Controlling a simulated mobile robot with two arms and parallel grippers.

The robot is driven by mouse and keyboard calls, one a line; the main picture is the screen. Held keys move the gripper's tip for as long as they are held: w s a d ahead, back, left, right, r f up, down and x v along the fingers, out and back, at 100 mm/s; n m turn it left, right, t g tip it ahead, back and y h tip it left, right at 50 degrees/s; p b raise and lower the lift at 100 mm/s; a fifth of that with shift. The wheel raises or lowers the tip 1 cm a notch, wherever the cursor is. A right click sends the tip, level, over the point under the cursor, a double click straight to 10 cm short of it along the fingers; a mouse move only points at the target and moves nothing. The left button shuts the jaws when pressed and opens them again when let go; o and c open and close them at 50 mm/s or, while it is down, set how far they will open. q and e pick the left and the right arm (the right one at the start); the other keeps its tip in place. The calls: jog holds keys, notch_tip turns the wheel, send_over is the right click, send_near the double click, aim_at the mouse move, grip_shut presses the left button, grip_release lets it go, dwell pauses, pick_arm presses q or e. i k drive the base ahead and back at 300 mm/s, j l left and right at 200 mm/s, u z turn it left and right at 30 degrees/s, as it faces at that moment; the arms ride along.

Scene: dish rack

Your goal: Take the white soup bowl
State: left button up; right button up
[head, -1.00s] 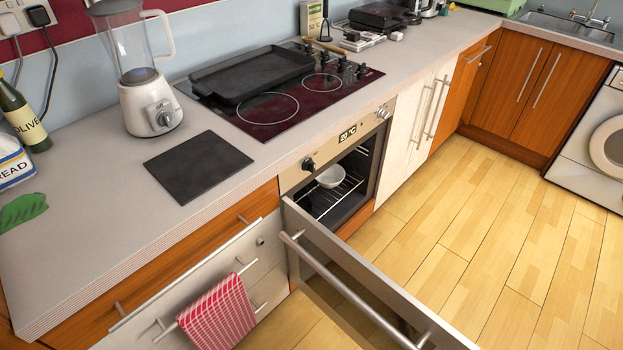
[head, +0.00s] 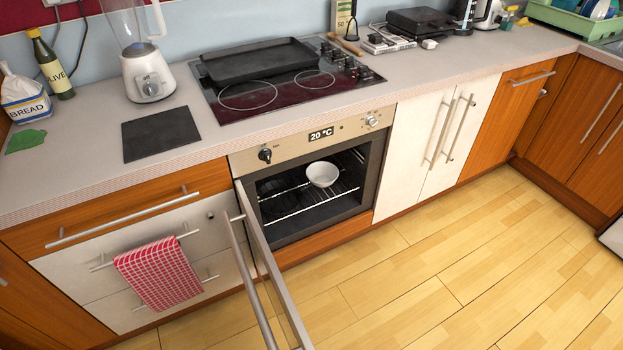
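The white soup bowl (head: 322,174) sits upright on a wire rack inside the open oven (head: 310,190), a little right of the cavity's middle. Its rim and front side show clearly. The oven door (head: 272,270) is swung open toward the left and juts out from the oven's left edge. Neither of my grippers shows in the head view.
The counter above holds a black slate board (head: 160,133), a blender (head: 146,70) and a hob with a black tray (head: 256,60). A red checked towel (head: 159,272) hangs left of the door. The wooden floor (head: 430,290) right of the door is clear.

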aim_at(322, 174)
jog(key=i+l+u, duration=0.1)
jog(key=l+u, duration=1.15)
jog(key=k+l+u, duration=0.1)
jog(key=l+u, duration=0.7)
jog(key=l, duration=0.45)
jog(key=l+u, duration=0.4)
jog(key=l, duration=0.5)
